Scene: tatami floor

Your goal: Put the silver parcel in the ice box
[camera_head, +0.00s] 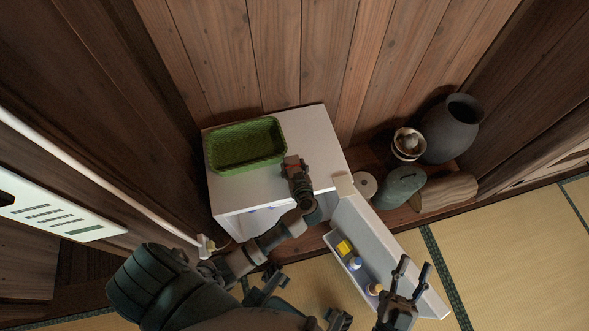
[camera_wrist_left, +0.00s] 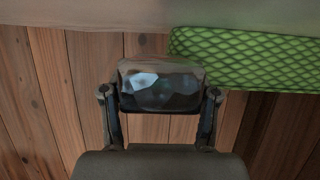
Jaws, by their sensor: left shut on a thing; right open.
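The silver parcel (camera_wrist_left: 160,85) is a shiny, reflective block between the two fingers of my left gripper (camera_wrist_left: 159,95) in the left wrist view. In the head view my left gripper (camera_head: 294,170) is shut on it over the front right part of the white ice box's top (camera_head: 315,135). I cannot tell whether the parcel touches that top. The ice box door (camera_head: 375,245) stands open to the right, and the inside is hidden from above. My right gripper (camera_head: 413,272) is open and empty, over the door's outer end.
A green basket (camera_head: 246,146) sits on the ice box top. The door's shelf holds a yellow item (camera_head: 344,248) and small bottles (camera_head: 355,263). Tatami (camera_head: 510,250) is clear at far right.

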